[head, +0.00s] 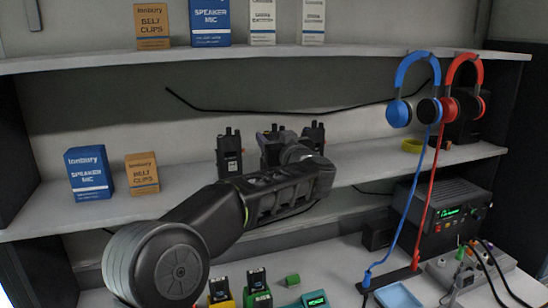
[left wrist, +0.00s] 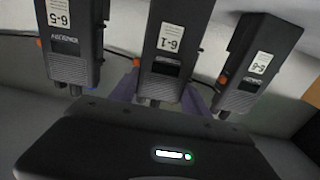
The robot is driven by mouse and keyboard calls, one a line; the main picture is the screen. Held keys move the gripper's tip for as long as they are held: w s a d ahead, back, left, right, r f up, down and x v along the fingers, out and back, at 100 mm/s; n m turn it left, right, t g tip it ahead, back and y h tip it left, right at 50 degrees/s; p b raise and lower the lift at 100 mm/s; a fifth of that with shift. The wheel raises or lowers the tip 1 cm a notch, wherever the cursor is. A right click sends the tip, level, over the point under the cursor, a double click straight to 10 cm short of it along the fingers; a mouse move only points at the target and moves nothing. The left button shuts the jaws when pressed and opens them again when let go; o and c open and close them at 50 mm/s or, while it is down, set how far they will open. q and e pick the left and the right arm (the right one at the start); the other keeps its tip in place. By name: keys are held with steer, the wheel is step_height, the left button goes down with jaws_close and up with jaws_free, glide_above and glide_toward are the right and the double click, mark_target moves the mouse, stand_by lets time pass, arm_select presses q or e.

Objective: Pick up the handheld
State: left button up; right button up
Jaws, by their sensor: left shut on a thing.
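Three black handhelds stand in a row on the middle shelf. In the left wrist view they are labelled 6-5 (left wrist: 72,45), 6-1 (left wrist: 170,42) and 6-8 (left wrist: 256,62). In the head view the left one (head: 229,153) is clear, the right one (head: 314,133) shows partly, and the middle one is mostly hidden behind my left gripper (head: 285,147). In the left wrist view the purple-grey fingers of my left gripper (left wrist: 160,97) lie on both sides of handheld 6-1, shut on it. I cannot tell whether it is clear of the shelf. My right gripper is not in view.
Blue headphones (head: 399,112) and red headphones (head: 478,105) hang at the right with dangling cords. Boxes stand on the shelf at left, including a blue one (head: 90,173). The upper shelf (head: 330,50) is overhead. A radio unit (head: 448,212) sits lower right.

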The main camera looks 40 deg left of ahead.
arm_select(q)
jaws_close()
steer(key=shift+r, duration=0.15)
step_height(320, 180, up, 10)
steer(key=shift+f+p, duration=0.1)
steer(key=shift+p, duration=0.45)
stand_by(0.6)
